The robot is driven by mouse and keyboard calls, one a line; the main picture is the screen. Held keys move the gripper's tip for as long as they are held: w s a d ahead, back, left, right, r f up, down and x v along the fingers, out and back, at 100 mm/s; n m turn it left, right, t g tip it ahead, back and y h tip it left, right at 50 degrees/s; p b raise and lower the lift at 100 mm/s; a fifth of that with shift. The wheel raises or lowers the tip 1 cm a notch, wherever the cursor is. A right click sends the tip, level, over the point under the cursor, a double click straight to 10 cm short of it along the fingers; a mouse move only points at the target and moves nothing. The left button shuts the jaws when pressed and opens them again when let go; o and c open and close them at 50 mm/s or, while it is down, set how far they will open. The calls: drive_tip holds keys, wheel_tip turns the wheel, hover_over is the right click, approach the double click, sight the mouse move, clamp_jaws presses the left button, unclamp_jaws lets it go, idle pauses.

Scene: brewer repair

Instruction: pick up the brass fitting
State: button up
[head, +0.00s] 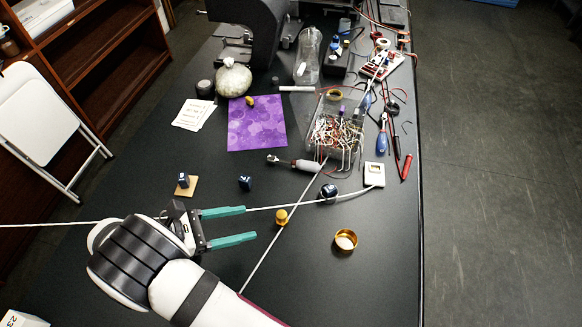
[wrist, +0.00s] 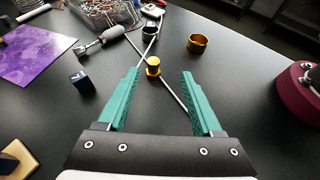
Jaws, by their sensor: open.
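A small brass-yellow fitting (head: 281,217), spool-shaped and flanged, stands upright on the black table. It also shows in the wrist view (wrist: 153,67), ahead of the fingertips and lined up with the gap between them. My gripper (head: 250,222) is open and empty, with two teal fingers pointing right in the head view. The fingertips are short of the fitting and apart from it.
A gold ring-like cup (head: 345,240) stands right of the fitting. Pale cords (head: 270,249) cross the table close to it. A dark round part (head: 328,191), a dark blue cube (head: 245,183) and a grey-handled tool (head: 304,165) lie behind. The front right table is clear.

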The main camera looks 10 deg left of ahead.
sight(292, 218)
drive_tip(key=shift+a+f+n+t, duration=0.25)
drive_tip(key=shift+f+n+t, duration=0.15)
drive_tip(key=shift+f, duration=0.1)
drive_tip(key=x, duration=0.5)
drive_tip(key=f+x, duration=0.1)
drive_tip(key=x, duration=0.9)
drive_tip(key=shift+a+f, duration=0.2)
drive_tip(key=shift+a, duration=0.05)
clamp_jaws()
